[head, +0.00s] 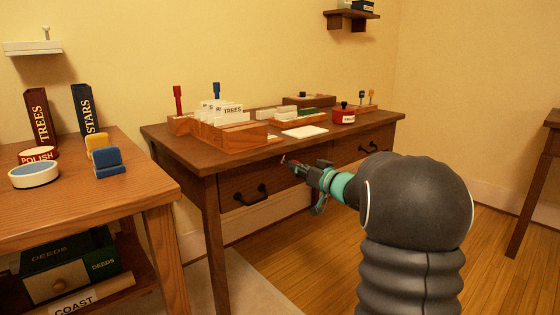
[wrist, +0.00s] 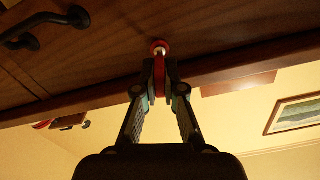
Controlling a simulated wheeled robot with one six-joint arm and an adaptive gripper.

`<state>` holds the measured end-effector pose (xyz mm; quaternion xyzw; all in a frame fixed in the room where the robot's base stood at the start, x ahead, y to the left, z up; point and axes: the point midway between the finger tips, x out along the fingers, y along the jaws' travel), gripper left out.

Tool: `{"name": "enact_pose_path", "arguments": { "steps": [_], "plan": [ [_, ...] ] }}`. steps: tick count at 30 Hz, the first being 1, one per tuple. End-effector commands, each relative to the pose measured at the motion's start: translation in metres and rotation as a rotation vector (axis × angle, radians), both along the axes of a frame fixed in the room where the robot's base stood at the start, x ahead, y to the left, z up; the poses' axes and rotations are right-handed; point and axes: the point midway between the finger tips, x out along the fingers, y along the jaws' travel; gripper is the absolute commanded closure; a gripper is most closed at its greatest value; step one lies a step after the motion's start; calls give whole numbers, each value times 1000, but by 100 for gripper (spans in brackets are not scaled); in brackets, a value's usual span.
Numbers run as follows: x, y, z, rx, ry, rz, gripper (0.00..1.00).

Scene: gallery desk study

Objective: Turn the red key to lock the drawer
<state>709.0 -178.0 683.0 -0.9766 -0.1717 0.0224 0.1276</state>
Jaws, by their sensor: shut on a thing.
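The red key (wrist: 159,66) is at the desk's front in the wrist view, its far end against a small red ring (wrist: 160,45) on the wood. My gripper (wrist: 160,84) is shut on the key, with one finger on each side. In the head view, my gripper (head: 289,162) is at the desk front, right of the left drawer's handle (head: 249,195); the key is too small to make out clearly there. The left drawer (head: 235,180) looks shut. A black handle also shows in the wrist view (wrist: 45,26). The fingers hide much of the key.
The desk top (head: 190,150) holds a wooden card box (head: 235,136), a red pot (head: 343,117) and upright red (head: 177,98) and blue (head: 216,91) pieces. A second table (head: 130,190) stands at left. Open floor (head: 490,265) shows at right.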

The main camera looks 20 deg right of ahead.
Motion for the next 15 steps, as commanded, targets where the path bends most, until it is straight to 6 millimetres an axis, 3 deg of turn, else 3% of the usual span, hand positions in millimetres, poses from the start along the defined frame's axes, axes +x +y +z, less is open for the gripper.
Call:
{"name": "enact_pose_path", "arguments": {
  "steps": [8,15],
  "plan": [
    [0,0,2,-11,-7,1,100],
    [0,1,1,-196,-73,0,100]
  ]
}}
